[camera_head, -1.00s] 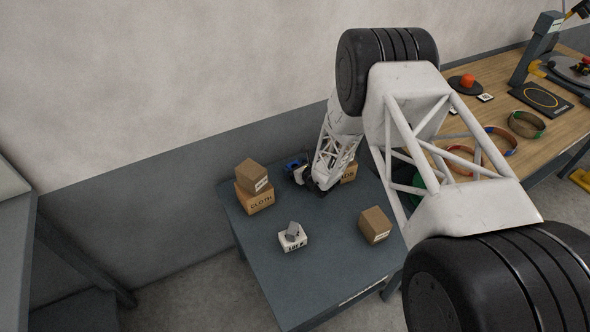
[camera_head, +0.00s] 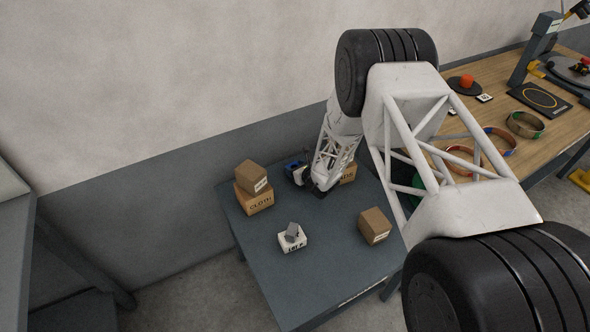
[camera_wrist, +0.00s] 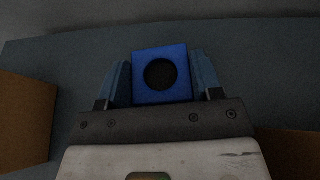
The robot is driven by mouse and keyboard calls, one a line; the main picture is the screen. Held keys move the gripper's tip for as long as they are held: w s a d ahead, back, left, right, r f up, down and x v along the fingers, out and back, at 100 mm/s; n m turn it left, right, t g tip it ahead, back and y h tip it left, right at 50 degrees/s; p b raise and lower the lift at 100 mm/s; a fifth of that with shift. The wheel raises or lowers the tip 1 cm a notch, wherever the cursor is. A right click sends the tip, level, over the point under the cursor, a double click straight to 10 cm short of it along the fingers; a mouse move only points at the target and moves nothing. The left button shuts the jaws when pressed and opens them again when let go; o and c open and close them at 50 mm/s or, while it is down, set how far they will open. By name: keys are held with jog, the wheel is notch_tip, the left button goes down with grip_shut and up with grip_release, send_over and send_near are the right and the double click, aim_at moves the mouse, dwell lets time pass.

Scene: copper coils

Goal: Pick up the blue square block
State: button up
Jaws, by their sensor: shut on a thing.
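The blue square block (camera_wrist: 163,54) has a round dark hole in its face. In the wrist view it sits between the two fingers of my gripper (camera_wrist: 162,82), which is shut on it. In the head view only a small blue part of the block (camera_head: 292,165) shows, at the back of the grey table (camera_head: 285,260). My gripper (camera_head: 303,178) is beside it there, at the lower end of my white arm, which hides part of the area. I cannot tell whether the block is clear of the table.
Two stacked cardboard boxes (camera_head: 252,189) stand left of my gripper. Another box (camera_head: 349,172) is partly hidden behind my arm. A small box (camera_head: 375,226) and a white box with a grey piece on it (camera_head: 292,238) stand nearer the front. A wooden bench (camera_head: 500,115) is at right.

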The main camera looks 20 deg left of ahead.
aim_at(296, 163)
jog(key=shift+r, duration=0.1)
jog(key=shift+r, duration=1.05)
jog(key=shift+s+d+r, duration=0.2)
jog(key=shift+s+r, duration=0.15)
jog(key=shift+r, duration=0.3)
jog(key=s+d, duration=0.2)
jog(key=s, duration=0.2)
jog(key=s+d+r, duration=0.1)
jog(key=s+d, duration=0.1)
jog(key=s, duration=0.3)
jog(key=s+d, duration=0.3)
jog(key=s, duration=0.1)
jog(key=shift+s+d+r, duration=0.1)
jog(key=shift+s+r, duration=0.05)
jog(key=shift+r, duration=0.05)
